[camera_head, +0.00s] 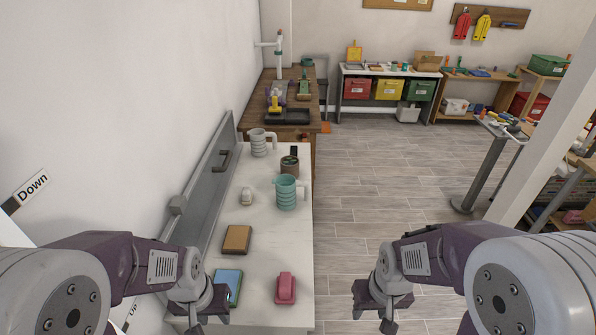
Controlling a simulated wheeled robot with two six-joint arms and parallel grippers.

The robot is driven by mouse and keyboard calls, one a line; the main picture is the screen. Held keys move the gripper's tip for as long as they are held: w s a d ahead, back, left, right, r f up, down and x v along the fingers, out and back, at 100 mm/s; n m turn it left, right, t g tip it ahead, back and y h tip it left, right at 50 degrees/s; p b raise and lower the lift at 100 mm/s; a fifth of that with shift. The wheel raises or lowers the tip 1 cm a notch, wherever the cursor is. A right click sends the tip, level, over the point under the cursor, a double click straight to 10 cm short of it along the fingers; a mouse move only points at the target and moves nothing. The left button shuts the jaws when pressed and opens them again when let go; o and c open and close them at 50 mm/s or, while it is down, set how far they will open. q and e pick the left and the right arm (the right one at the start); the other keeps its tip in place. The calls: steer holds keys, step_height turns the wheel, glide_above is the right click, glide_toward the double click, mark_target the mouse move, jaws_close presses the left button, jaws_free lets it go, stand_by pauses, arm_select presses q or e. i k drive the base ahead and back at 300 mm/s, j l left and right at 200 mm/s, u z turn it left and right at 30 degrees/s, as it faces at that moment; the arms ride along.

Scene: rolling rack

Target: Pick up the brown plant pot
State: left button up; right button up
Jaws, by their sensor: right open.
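A small brown pot (289,168) stands upright on the white worktop (262,262), towards its far end. It is just behind a teal ribbed mug (286,195), which hides part of its lower side. My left gripper (203,309) is over the near left part of the worktop, beside a blue book-like block. Its fingers look apart and hold nothing I can see. My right gripper (378,305) is open and empty over the floor, right of the worktop. Both grippers are well short of the pot.
A grey ribbed mug (259,143), a small white item (246,196), a brown block (237,239), the blue block (229,284) and a pink object (286,288) stand on the worktop. Open floor (365,220) lies right.

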mark_target(289, 164)
steer(key=i+l+u, duration=0.2)
steer(key=l+u, duration=0.65)
steer(key=l, duration=0.3)
steer(key=i+l+u, duration=0.1)
steer(key=l+u, duration=0.35)
steer(key=l, duration=0.2)
steer(key=k+l+u, duration=0.1)
steer(key=l+u, duration=0.3)
steer(key=l, duration=0.15)
steer(key=k+l+u, duration=0.2)
steer(key=l+u, duration=0.25)
steer(key=l, duration=0.15)
steer(key=i+l, duration=0.1)
steer(key=i, duration=0.4)
